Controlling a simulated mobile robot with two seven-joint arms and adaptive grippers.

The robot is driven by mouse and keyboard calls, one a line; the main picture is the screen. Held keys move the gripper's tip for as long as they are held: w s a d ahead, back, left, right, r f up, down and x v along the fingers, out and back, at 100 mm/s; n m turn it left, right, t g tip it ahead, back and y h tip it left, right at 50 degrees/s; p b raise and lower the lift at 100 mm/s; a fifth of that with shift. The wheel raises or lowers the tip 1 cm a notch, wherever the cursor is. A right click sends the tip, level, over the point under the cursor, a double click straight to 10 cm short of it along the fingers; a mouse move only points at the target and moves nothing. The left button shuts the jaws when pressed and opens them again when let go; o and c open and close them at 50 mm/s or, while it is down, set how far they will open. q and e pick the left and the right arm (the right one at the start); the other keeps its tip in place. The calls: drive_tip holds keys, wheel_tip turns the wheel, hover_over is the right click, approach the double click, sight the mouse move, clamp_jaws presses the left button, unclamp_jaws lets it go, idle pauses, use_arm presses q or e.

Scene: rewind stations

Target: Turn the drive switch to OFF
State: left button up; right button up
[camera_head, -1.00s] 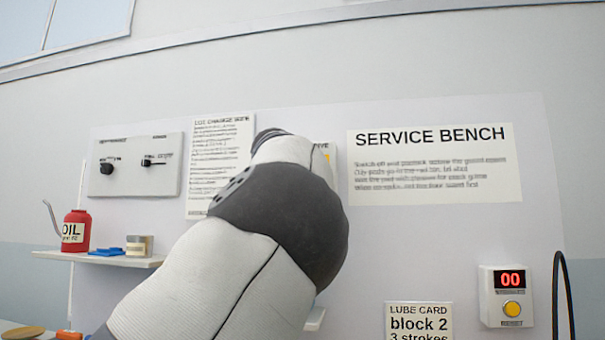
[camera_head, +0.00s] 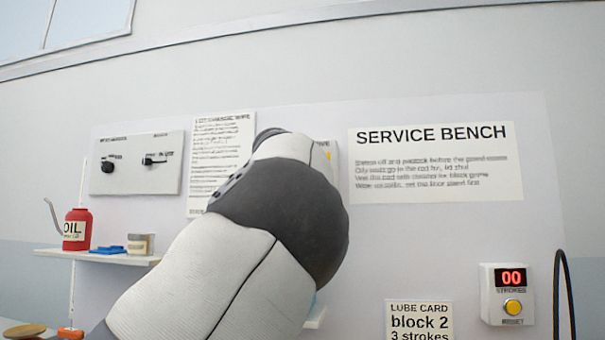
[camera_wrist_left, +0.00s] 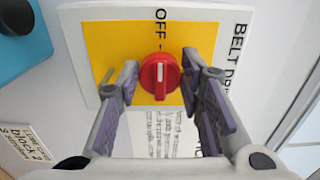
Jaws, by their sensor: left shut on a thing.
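The drive switch (camera_wrist_left: 160,76) is a round red knob with a white mark, on a yellow plate (camera_wrist_left: 108,42) in the left wrist view. The white mark points up in that view, in line with the word OFF (camera_wrist_left: 160,25). My left gripper (camera_wrist_left: 160,80) is shut on the knob, with one finger on either side of it. My right gripper is in neither view.
A stroke counter (camera_head: 508,294) and a hanging black cable (camera_head: 567,300) are at right.

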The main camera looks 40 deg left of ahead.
use_arm(q)
drive_tip(key=shift+d+r, duration=0.15)
drive_tip(key=o, duration=0.9)
drive_tip(key=shift+w, duration=0.1)
drive_tip(key=shift+o, duration=1.3)
drive_tip(key=shift+w, duration=0.2)
drive_tip(key=shift+f, duration=0.2)
drive_tip(key=shift+s, duration=0.1)
drive_tip(key=v, duration=0.8)
drive_tip(key=shift+r, duration=0.25)
